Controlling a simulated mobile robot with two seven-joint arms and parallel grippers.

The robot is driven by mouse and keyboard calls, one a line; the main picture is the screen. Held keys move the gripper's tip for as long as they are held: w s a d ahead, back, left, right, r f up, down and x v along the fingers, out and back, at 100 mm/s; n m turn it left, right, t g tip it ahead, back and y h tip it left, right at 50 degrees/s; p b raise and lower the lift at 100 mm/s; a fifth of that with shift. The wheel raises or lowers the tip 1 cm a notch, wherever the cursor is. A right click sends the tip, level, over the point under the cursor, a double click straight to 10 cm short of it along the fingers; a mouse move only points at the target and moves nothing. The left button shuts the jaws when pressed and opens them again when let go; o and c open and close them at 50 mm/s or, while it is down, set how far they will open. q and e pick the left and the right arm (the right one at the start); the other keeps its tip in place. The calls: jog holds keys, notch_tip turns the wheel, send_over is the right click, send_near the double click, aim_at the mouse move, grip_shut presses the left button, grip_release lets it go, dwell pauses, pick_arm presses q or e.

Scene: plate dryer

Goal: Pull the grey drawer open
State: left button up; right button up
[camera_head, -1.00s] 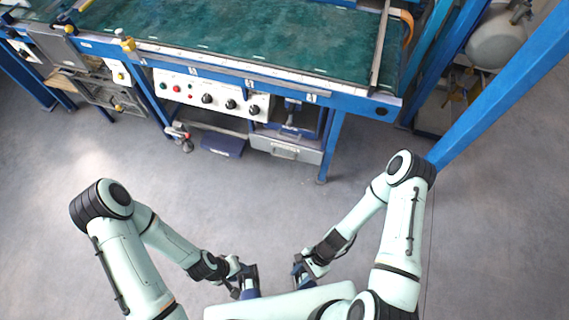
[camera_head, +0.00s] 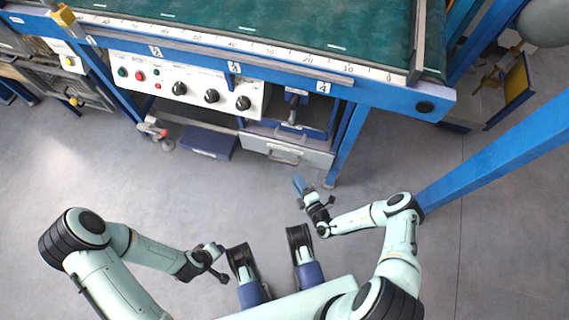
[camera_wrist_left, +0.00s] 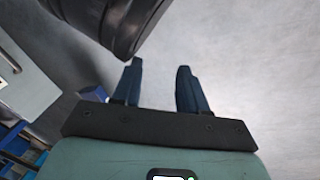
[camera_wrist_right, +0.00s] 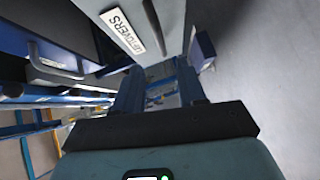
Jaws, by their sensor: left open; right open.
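The grey drawer (camera_head: 262,146) sits low under the bench in the head view, its front flush with the frame, so it looks closed. Its handle (camera_head: 284,161) is on the front. In the right wrist view the drawer front (camera_wrist_right: 165,12) shows at the top with a white "LEFTOVERS" label and a dark handle bar (camera_wrist_right: 153,27). My right gripper (camera_head: 299,184) is open and empty, just in front of and below the drawer, apart from the handle. My left gripper (camera_head: 220,264) is open and empty over the floor; its fingers (camera_wrist_left: 160,85) show apart in the left wrist view.
The bench with a green top (camera_head: 250,18) stands ahead, with a control panel (camera_head: 185,88) on its front. A blue bench leg (camera_head: 348,145) stands right of the drawer. A blue box (camera_head: 208,143) lies left of it. The floor before the drawer is clear.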

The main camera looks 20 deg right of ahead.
pick_arm(q)
jog(key=s+f+g+b, duration=0.2)
jog(key=s+f, duration=0.2)
jog(key=s, duration=0.2)
jog(key=shift+a+f+b, duration=0.4)
pick_arm(e)
jog(key=x, duration=1)
jog(key=shift+a, duration=0.1)
jog(key=shift+c, duration=0.3)
grip_shut()
